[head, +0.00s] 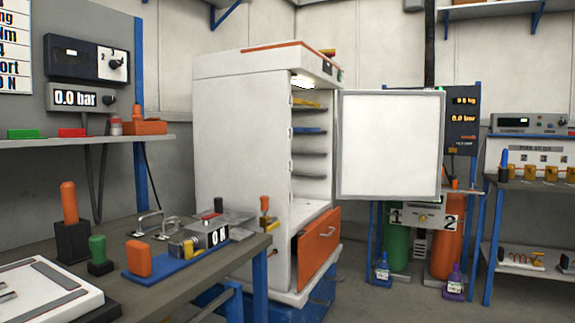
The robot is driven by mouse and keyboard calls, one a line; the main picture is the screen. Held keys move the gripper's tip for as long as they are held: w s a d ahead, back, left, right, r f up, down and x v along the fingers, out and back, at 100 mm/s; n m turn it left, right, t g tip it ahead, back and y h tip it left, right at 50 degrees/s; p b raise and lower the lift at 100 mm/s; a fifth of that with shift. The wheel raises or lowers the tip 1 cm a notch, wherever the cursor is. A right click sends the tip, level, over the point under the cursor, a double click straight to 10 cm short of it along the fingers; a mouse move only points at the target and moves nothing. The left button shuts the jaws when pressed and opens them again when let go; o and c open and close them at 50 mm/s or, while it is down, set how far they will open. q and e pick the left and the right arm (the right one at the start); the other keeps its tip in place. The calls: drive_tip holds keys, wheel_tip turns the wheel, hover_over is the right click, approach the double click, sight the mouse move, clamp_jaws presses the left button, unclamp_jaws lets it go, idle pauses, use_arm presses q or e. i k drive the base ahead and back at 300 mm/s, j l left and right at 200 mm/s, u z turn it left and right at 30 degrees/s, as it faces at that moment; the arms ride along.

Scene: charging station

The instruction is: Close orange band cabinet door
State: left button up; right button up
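The white cabinet (240,150) with an orange band (275,45) along its top stands in the middle of the view. Its white upper door (390,145) is wide open, swung out to the right, with a flat pale panel facing me. The open front shows several shelves (309,153) with a few yellow and blue items and a lit lamp at the top. Below is an orange drawer front (319,246) with a handle; it seems to stand out a little. Neither of my grippers is in view.
A workbench (185,275) with tools and a blue-based device (180,255) fills the front left. Green (397,240) and orange (446,245) cylinders stand behind the door, with small bottles (382,270) on the floor. Another bench (530,185) is at the right.

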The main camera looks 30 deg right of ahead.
sight(390, 143)
drive_tip(key=i+l, duration=0.3)
drive_tip(key=l, duration=0.25)
drive_tip(key=i+l+z, duration=0.1)
drive_tip(key=i+l, duration=0.2)
drive_tip(key=l, duration=0.25)
drive_tip(key=i+l+z, duration=0.1)
drive_tip(key=i+l, duration=0.25)
drive_tip(key=l, duration=0.2)
drive_tip(key=i+l, duration=0.3)
drive_tip(key=l, duration=0.2)
